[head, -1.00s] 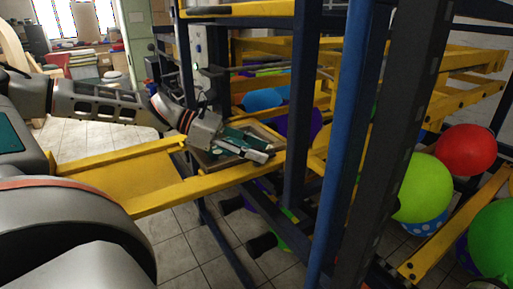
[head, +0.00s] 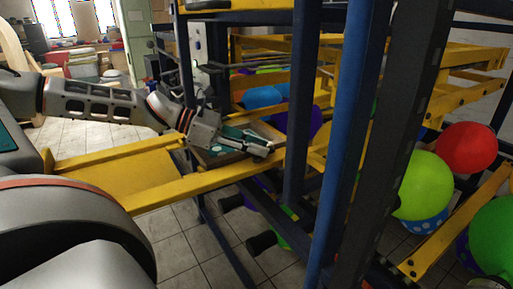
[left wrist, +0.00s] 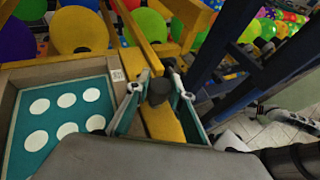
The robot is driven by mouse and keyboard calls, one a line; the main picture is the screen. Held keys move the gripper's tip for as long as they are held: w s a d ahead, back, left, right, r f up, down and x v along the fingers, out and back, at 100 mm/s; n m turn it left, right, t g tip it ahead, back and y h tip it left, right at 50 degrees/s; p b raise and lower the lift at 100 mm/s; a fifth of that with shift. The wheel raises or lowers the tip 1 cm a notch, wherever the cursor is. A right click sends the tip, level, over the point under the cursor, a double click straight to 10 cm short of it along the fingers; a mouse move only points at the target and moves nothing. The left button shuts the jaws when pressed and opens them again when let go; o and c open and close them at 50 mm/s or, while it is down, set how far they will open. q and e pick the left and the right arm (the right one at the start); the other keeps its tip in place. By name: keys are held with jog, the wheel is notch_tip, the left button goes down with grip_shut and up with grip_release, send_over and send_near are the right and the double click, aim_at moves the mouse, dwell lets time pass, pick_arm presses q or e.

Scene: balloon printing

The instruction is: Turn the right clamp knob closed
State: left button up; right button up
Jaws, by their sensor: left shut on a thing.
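A dark clamp knob (left wrist: 158,90) sits on the yellow bar (left wrist: 162,122) beside the tray in the left wrist view. My left gripper (left wrist: 160,88) has one finger on each side of this knob and is shut on it. In the head view my left gripper (head: 268,148) reaches over the tray's edge to the yellow rail, and I cannot make out the knob there. The framed tray (left wrist: 22,72) holds a teal plate (left wrist: 52,135) with several white discs, left of the gripper. My right gripper is not in view.
Dark blue uprights (head: 303,110) of the frame stand close to the right of the gripper. Yellow rails (head: 180,193) run below my left arm. Balloons, among them a green one (head: 423,185) and a red one (head: 466,150), lie to the right.

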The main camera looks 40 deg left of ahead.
pick_arm(q)
jog(key=n+t+y+b, duration=0.1)
jog(key=n+y+b, duration=0.1)
jog(key=shift+s+f+n+t+y, duration=0.1)
jog(key=shift+n+t+y, duration=0.2)
jog(key=shift+n+t, duration=0.1)
jog(key=shift+n+t+y+b, duration=0.4)
jog(key=shift+n+t+y, duration=0.2)
jog(key=shift+n+y, duration=0.45)
jog(key=shift+d+r+n+y+p, duration=0.1)
jog(key=shift+r+n+y+p, duration=0.15)
jog(key=shift+n+y+p, duration=0.6)
jog(key=shift+n+t+y+p, duration=0.3)
jog(key=shift+n+y+p, duration=0.1)
jog(key=shift+y+p, duration=0.35)
jog(key=shift+f+n+y+p, duration=0.1)
jog(key=shift+n+y+p, duration=0.2)
jog(key=shift+p, duration=0.25)
jog(key=o, duration=1.1)
jog(key=shift+o, duration=0.2)
